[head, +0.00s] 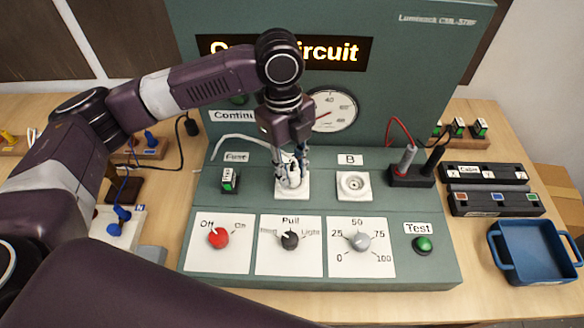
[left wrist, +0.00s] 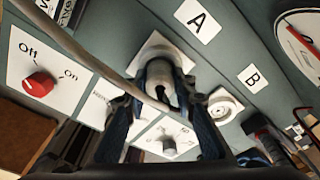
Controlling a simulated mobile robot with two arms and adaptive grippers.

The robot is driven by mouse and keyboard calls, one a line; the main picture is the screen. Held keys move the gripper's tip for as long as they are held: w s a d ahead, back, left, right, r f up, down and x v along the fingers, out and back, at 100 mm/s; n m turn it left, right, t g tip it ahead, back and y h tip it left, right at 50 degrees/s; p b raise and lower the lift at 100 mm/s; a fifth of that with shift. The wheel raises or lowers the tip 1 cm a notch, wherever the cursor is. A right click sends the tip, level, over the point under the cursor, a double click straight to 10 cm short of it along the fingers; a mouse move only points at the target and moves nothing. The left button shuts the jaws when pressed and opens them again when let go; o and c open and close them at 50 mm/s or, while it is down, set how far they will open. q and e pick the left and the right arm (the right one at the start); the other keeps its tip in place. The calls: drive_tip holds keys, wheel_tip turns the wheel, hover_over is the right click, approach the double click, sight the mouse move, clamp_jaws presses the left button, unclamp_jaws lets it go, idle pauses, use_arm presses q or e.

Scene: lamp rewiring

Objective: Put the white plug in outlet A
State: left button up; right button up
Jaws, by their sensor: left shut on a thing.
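My left gripper (head: 292,178) points down over outlet A (head: 281,190), a white square plate on the green panel. It is shut on the white plug (left wrist: 161,88), which shows between the fingers in the left wrist view. The plug is at outlet A (left wrist: 152,50), next to the "A" label (left wrist: 197,22). The fingers hide where plug and socket meet, so I cannot tell how deep the plug sits. A white cord (head: 235,138) runs left from the plug over the panel. My right gripper is not in view.
Outlet B (head: 353,185) is empty, just right of outlet A. A fuse (head: 230,181) stands at left. Knobs and a green test button (head: 423,244) line the front. A black block with probes (head: 412,175) and a blue tray (head: 535,250) are at right.

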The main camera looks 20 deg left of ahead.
use_arm(q)
drive_tip(key=shift+f, duration=0.35)
drive_tip(key=o, duration=1.2)
drive_tip(key=r, duration=0.8)
drive_tip(key=w+a+r, duration=0.1)
drive_tip(key=r, duration=0.3)
drive_tip(key=shift+a, duration=0.1)
